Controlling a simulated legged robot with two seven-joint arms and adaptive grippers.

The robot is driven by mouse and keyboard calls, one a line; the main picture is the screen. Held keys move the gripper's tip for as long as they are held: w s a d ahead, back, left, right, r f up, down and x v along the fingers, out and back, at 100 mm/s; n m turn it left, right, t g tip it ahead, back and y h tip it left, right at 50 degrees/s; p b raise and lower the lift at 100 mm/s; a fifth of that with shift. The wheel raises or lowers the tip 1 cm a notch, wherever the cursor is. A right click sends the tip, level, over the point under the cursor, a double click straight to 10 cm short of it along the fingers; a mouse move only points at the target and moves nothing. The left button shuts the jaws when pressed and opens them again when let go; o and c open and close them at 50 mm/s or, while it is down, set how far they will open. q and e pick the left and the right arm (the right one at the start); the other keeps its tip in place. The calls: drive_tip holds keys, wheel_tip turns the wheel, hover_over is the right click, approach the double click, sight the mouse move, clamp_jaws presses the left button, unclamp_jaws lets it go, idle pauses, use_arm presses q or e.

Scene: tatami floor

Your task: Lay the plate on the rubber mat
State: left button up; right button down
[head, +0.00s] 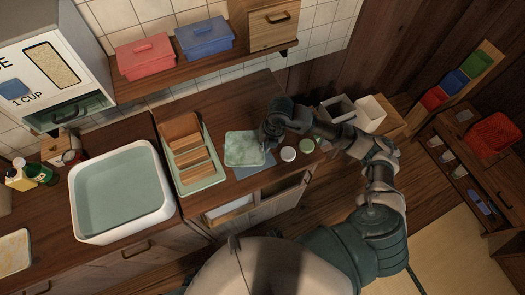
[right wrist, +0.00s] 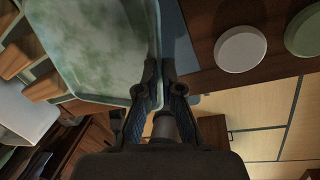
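The plate (head: 244,148) is square, pale green and marbled, with a raised rim. It is over the blue-grey rubber mat (head: 242,172) on the counter; the mat shows along its lower and right sides. I cannot tell whether the plate touches the mat. My right gripper (head: 266,137) is at the plate's right edge. In the right wrist view its fingers (right wrist: 159,72) close on the rim of the plate (right wrist: 100,45), and a strip of the mat (right wrist: 179,50) shows beyond. My left gripper is not in view.
A rack (head: 209,181) with brown boards stands just left of the plate, and a white basin (head: 78,226) is further left. A white round lid (head: 288,153) and a green one (head: 306,145) lie close on the right. A shelf with red and blue boxes hangs above.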

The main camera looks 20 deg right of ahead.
sight(267, 155)
drive_tip(key=f, duration=0.1)
drive_tip(key=d+f, duration=0.2)
drive_tip(key=shift+f, duration=0.35)
drive_tip(key=shift+d+f, duration=0.2)
drive_tip(key=c, duration=1.3)
unclamp_jaws()
drive_tip(key=shift+a, duration=0.75)
drive_tip(key=shift+a+r, duration=0.1)
drive_tip(key=shift+a, duration=0.1)
drive_tip(key=shift+d, duration=0.5)
drive_tip(key=shift+d+r, duration=0.25)
drive_tip(key=r, duration=0.4)
drive_tip(key=shift+s+d+r, duration=0.15)
drive_tip(key=shift+d+r, duration=0.15)
drive_tip(key=shift+r, duration=0.1)
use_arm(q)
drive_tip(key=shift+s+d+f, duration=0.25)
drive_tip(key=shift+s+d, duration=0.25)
use_arm(e)
drive_tip(key=shift+s+d+r, duration=0.1)
drive_tip(key=shift+d+r, duration=0.1)
drive_tip(key=shift+r, duration=0.85)
drive_tip(key=shift+s+d+r, duration=0.1)
drive_tip(key=shift+d+r, duration=0.05)
drive_tip(key=shift+r, duration=0.95)
drive_tip(key=shift+s+d+r, duration=0.1)
drive_tip(key=shift+d+r, duration=0.1)
drive_tip(key=shift+r, duration=0.85)
